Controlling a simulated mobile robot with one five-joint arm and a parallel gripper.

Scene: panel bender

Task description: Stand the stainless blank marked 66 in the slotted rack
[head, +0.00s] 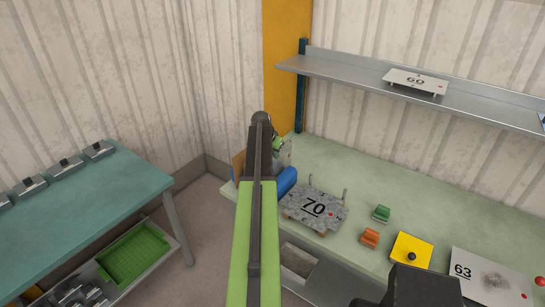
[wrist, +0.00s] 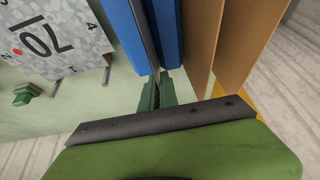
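My gripper (wrist: 158,92) has dark green fingers, seen at the far end of my arm in the head view (head: 277,143). A thin grey sheet (wrist: 145,32), seen edge-on in the wrist view, runs down between the fingers, which appear closed on its edge. Its face and any number are hidden, so I cannot tell if it is the blank marked 66. The sheet lies between two blue bars (wrist: 122,28), apparently part of the slotted rack. The blue part also shows beside my gripper in the head view (head: 287,180). How deep the sheet sits is not visible.
Brown panels (wrist: 198,45) stand right of the bars. Green (head: 381,213) and orange (head: 370,237) blocks, a yellow plate (head: 402,245) and a plate marked 63 (head: 470,262) lie farther right. A shelf (head: 340,66) overhangs the bench.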

